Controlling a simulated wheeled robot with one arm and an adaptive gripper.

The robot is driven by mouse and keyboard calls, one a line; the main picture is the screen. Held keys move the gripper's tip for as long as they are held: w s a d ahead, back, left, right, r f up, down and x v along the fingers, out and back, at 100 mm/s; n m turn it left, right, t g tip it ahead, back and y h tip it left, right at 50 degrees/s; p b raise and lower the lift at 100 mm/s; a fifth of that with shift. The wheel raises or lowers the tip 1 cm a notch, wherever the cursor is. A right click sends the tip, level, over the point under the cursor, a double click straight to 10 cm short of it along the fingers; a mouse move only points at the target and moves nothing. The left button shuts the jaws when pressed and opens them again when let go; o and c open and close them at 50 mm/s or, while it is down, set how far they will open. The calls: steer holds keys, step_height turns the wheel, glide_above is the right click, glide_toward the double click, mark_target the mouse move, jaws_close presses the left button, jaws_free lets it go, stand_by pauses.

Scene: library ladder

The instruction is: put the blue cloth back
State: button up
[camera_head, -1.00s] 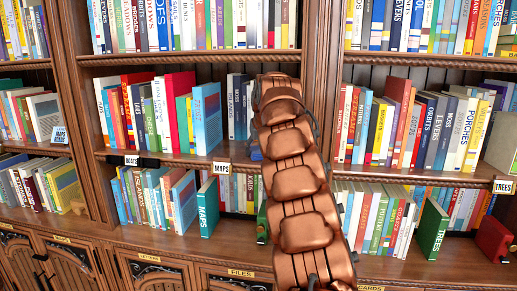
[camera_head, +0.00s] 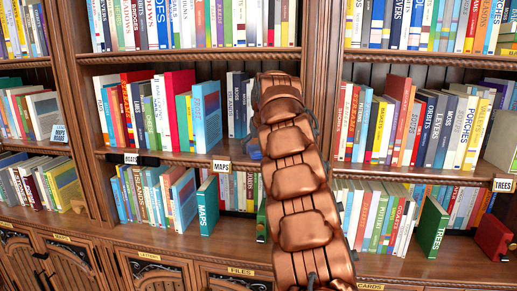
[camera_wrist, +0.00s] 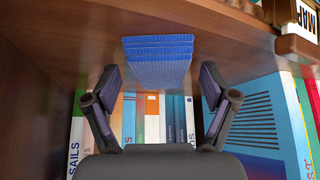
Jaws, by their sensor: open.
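The blue cloth (camera_wrist: 158,62) is folded in layers and shows in the wrist view against a brown wooden shelf board. My gripper (camera_wrist: 160,76) is open, with one finger on each side of the cloth's near part. Gaps show between the fingers and the cloth, so they do not grip it. In the head view a small blue patch, seemingly the cloth (camera_head: 253,152), peeks out left of my arm at the middle shelf. My arm hides the rest of it, and my gripper is hidden there too.
Books (camera_wrist: 160,117) stand close by in the wrist view, with a large blue book (camera_wrist: 255,118) beside the right finger. A MAPS label (camera_head: 221,167) is on the shelf edge left of my arm. A green MAPS book (camera_head: 208,207) stands on the shelf below.

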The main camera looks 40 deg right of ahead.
steer(key=v, duration=1.2)
steer(key=shift+b, duration=0.35)
steer(key=shift+r, duration=0.2)
steer(key=s+a+f+n+g+y, duration=0.1)
steer(key=s+a+f+g+y, duration=0.15)
steer(key=a+f, duration=0.65)
steer(key=s+a+f+n+g+y, duration=0.1)
steer(key=s+a+f, duration=0.2)
steer(key=a, duration=1.3)
steer(key=s+a+f+n+g, duration=0.1)
steer(key=s+a+f, duration=0.4)
steer(key=s, duration=0.4)
steer(key=s+a+f+n+g, duration=0.1)
steer(key=s+a+f+n, duration=0.1)
steer(key=s+a+f, duration=0.3)
steer(key=s+a+f+n+g, duration=0.1)
steer(key=s+a+f, duration=0.4)
steer(key=s+f, duration=0.5)
steer(key=s+g, duration=0.1)
steer(key=s, duration=0.2)
steer(key=shift+a+f+n, duration=0.15)
steer(key=shift+a+n, duration=0.15)
steer(key=shift+a, duration=0.1)
